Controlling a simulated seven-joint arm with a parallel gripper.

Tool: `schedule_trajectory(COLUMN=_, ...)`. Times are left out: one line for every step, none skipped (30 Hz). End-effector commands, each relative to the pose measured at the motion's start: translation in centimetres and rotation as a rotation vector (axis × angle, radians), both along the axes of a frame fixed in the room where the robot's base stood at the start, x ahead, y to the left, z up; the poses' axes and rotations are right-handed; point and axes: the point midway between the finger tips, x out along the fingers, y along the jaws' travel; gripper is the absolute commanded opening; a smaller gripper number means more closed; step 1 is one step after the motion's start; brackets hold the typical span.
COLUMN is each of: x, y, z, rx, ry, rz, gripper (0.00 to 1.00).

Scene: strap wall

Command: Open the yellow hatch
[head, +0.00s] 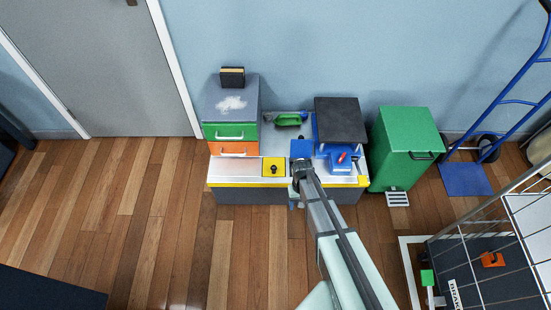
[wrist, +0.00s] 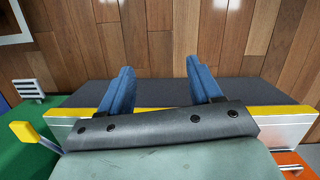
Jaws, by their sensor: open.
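The yellow hatch (head: 267,172) is a small square yellow panel with a black knob (head: 274,169) on it, set in the top of the low bench near its front. It looks closed and flat. My gripper (head: 296,204) is just right of the hatch, at the bench's front edge, apart from the knob. In the wrist view my gripper (wrist: 160,85) shows two blue fingers spread apart with nothing between them, over the dark bench front. The hatch does not show in the wrist view.
Green and orange drawers (head: 233,141) stand at the bench's back left. A black-topped box (head: 341,120) and blue item stand at its right. A green bin (head: 408,140) is right of the bench. A wire cage (head: 490,235) stands front right. The wooden floor (head: 150,220) at left is clear.

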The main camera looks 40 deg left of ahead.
Motion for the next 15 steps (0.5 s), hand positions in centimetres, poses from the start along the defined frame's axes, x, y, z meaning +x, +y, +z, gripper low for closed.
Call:
schedule_trajectory(x=0.7, y=3.9, z=-0.3, rx=0.017, ry=-0.013, rz=0.025, gripper=0.64)
schedule_trajectory(x=0.9, y=5.7, z=-0.2, rx=0.027, ry=-0.021, rz=0.034, gripper=0.64)
schedule_trajectory(x=1.2, y=8.0, z=-0.1, rx=0.04, ry=-0.03, rz=0.045, gripper=0.64)
schedule_trajectory(x=1.4, y=9.6, z=0.0, rx=0.049, ry=-0.037, rz=0.051, gripper=0.64)
schedule_trajectory(x=1.8, y=11.3, z=0.1, rx=0.059, ry=-0.043, rz=0.054, gripper=0.64)
schedule_trajectory(x=2.4, y=13.5, z=0.2, rx=0.072, ry=-0.054, rz=0.057, gripper=0.64)
schedule_trajectory(x=3.0, y=15.1, z=0.2, rx=0.081, ry=-0.06, rz=0.055, gripper=0.64)
schedule_trajectory(x=3.8, y=16.6, z=0.2, rx=0.09, ry=-0.067, rz=0.05, gripper=0.64)
schedule_trajectory(x=5.0, y=18.4, z=0.1, rx=0.101, ry=-0.075, rz=0.039, gripper=0.64)
schedule_trajectory(x=5.8, y=19.5, z=0.0, rx=0.107, ry=-0.081, rz=0.03, gripper=0.64)
schedule_trajectory(x=6.4, y=20.5, z=-0.2, rx=0.112, ry=-0.085, rz=0.021, gripper=0.64)
schedule_trajectory(x=7.1, y=21.6, z=-0.7, rx=0.118, ry=-0.09, rz=0.01, gripper=0.64)
schedule_trajectory(x=7.5, y=22.3, z=-1.1, rx=0.12, ry=-0.093, rz=0.001, gripper=0.64)
schedule_trajectory(x=7.8, y=22.9, z=-1.4, rx=0.122, ry=-0.095, rz=-0.009, gripper=0.64)
schedule_trajectory(x=8.2, y=23.5, z=-1.7, rx=0.127, ry=-0.099, rz=-0.02, gripper=0.64)
